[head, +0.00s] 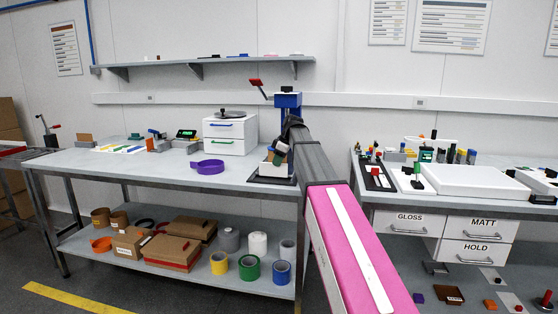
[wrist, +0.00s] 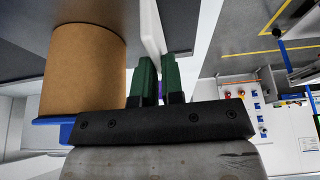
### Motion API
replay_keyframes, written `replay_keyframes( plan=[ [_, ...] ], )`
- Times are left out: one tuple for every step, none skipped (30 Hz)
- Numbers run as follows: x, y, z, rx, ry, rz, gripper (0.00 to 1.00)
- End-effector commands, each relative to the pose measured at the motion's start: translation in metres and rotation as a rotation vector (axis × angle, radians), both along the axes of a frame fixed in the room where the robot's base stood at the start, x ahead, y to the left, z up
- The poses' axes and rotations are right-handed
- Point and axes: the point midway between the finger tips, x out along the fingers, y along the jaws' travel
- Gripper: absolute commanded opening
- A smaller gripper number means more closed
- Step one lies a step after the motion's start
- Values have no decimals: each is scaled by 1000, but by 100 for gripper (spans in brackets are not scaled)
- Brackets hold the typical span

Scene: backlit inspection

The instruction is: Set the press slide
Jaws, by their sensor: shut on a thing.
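The blue press (head: 288,101) stands near the right end of the left bench, with its red-knobbed lever (head: 255,82) raised to the left. My gripper (head: 279,154) is low at the press, and my arm partly hides the press body. In the wrist view my two green fingers (wrist: 160,78) are closed on a thin white piece (wrist: 150,25), taken to be the press slide. A tan cylinder (wrist: 85,70) stands just left of the fingers, over a blue part (wrist: 48,121). The rest of the white piece is hidden behind the fingers.
A white drawer unit (head: 230,135) and a purple ring (head: 207,167) lie left of the press on the bench. A shelf (head: 225,60) runs along the wall above. The right bench holds a white tray (head: 473,181) and several small tools. Boxes and tape rolls fill the lower shelf.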

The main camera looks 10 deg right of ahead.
Motion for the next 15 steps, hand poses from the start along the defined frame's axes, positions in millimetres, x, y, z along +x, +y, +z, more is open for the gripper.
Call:
replay_keyframes(
  plan=[
    [-3,1,1,3,2,0,0],
    [-3,1,1,3,2,0,0],
    [-4,1,1,3,2,0,0],
    [-4,2,1,3,2,0,0],
    [-5,2,1,3,2,0,0],
    [-5,2,1,3,4,0,0],
    [-5,2,1,3,4,0,0],
    [-5,2,1,4,5,0,0],
    [-5,2,1,4,5,0,0],
    [-6,2,1,4,5,0,0],
    [-6,2,1,4,5,0,0],
    [-6,2,1,4,6,1,0],
    [-6,2,1,4,6,1,12],
    [-6,2,1,3,7,1,21],
    [-6,2,0,3,7,1,34]
  ],
)
